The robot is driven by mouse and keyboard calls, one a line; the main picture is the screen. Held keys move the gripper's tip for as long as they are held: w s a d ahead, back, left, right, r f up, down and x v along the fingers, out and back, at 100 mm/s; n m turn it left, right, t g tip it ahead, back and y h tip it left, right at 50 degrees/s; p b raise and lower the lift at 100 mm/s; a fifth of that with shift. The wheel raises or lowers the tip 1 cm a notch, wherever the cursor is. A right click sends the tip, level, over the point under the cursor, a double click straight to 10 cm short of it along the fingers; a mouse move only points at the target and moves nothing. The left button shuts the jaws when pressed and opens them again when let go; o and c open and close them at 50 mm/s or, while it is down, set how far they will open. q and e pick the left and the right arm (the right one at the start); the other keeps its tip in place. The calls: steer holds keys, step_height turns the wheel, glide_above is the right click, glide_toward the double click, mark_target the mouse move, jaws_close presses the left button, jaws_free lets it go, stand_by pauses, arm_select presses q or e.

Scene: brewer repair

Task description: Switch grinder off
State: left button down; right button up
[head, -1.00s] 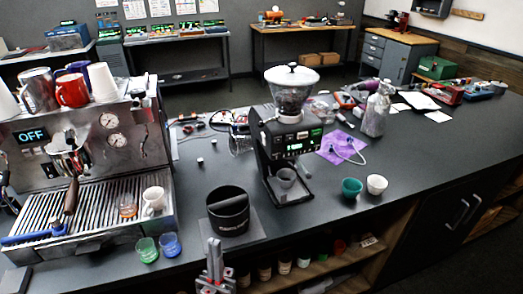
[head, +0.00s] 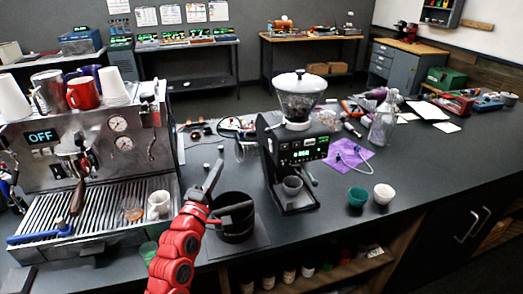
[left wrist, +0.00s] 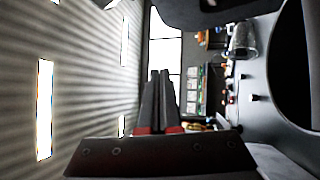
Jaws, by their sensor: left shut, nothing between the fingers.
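The grinder (head: 270,150) stands on the counter right of the espresso machine, with a clear hopper (head: 298,100) and white lid on top. Its front panel (head: 304,148) shows lit green displays, too small to read. My right gripper is not in view.
The black knock box (head: 236,232) is partly hidden by my left arm. The espresso machine (head: 150,130) reads OFF. Green and white cups (head: 357,196) (head: 383,193), a purple cloth (head: 350,158) and a metal bottle (head: 382,125) are right of the grinder.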

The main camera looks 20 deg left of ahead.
arm_select(q)
steer(key=shift+s+d+f+m+g+h, duration=0.15)
steer(key=shift+d+m+g+h, duration=0.25)
steer(key=shift+d+g+h, duration=1.15)
steer(key=shift+d+t+h, duration=0.25)
steer(key=shift+d+t, duration=0.05)
steer(key=shift+t, duration=0.05)
steer(key=p, duration=0.3)
glide_toward(270, 146)
steer(key=w+a, duration=0.3)
steer(key=w, duration=0.2)
steer(key=w+d+p, duration=0.1)
steer(key=w+d+r+p, duration=0.1)
steer(key=d, duration=0.1)
steer(key=shift+w, duration=0.1)
